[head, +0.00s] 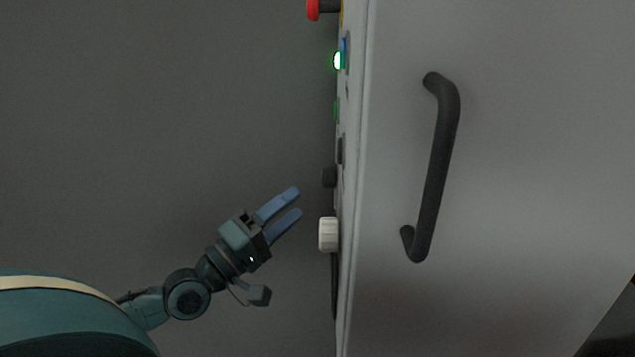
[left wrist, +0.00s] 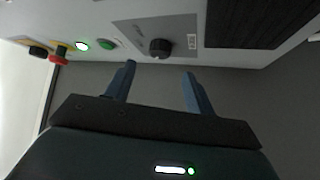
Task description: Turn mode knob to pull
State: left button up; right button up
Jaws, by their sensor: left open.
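A black round knob (head: 328,177) sticks out from the front panel of a grey cabinet in the head view. My left gripper (head: 297,202) is open and empty, left of the panel and apart from both knobs. Its fingers (left wrist: 158,69) point toward the black knob. My right gripper is out of view.
The cabinet side (head: 500,300) carries a long dark handle (head: 440,160). A red stop button (head: 313,9) and a lit green-white lamp (head: 337,60) are higher on the panel. A green button (left wrist: 107,43) and a dark grille (left wrist: 262,22) flank the knob plate. Space left of the panel is clear.

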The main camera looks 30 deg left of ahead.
aim_at(329, 178)
pick_arm(q)
jog(key=p+x, duration=0.2)
jog(key=x, duration=0.5)
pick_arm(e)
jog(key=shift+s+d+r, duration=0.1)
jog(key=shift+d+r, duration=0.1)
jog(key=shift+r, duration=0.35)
